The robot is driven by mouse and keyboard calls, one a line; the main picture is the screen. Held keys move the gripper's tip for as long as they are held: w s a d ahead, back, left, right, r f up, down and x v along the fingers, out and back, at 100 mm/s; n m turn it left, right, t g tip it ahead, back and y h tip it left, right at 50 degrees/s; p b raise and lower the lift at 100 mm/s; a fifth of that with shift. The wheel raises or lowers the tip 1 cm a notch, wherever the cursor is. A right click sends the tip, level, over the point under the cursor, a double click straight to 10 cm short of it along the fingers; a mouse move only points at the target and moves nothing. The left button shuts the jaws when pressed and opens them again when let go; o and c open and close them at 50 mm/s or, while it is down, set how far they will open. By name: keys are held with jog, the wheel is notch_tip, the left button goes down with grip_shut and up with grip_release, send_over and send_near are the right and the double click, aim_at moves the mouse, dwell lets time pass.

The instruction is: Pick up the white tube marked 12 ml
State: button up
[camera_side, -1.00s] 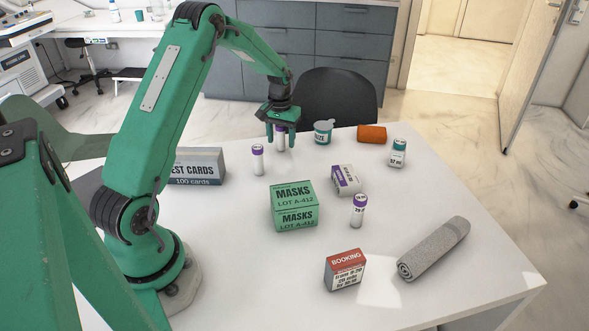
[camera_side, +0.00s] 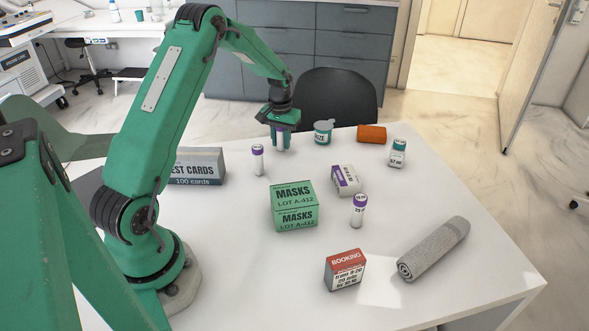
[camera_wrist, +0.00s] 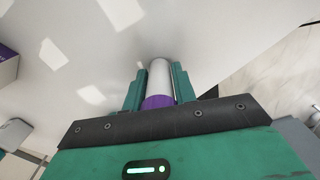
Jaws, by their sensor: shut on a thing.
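My gripper (camera_side: 281,139) is at the far side of the white table, shut on a white tube with a purple cap (camera_wrist: 160,78). In the wrist view the tube lies between the two teal fingers, cap nearest the palm; its marking is not readable. In the side view the fingers partly hide the tube, and I cannot tell whether it touches the table. Two similar white tubes with purple caps stand upright: one (camera_side: 258,161) just left of my gripper, one (camera_side: 358,213) nearer the front right. Their print is too small to read surely.
A teal-labelled jar (camera_side: 323,132) stands close right of my gripper.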

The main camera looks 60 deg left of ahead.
jog(key=shift+r, duration=0.15)
jog(key=shift+r, duration=0.5)
jog(key=r, duration=0.3)
jog(key=shift+d+r, duration=0.1)
jog(key=shift+d, duration=0.2)
jog(key=d+r, duration=0.6)
jog(key=d, duration=0.5)
jog(key=shift+s+r, duration=0.25)
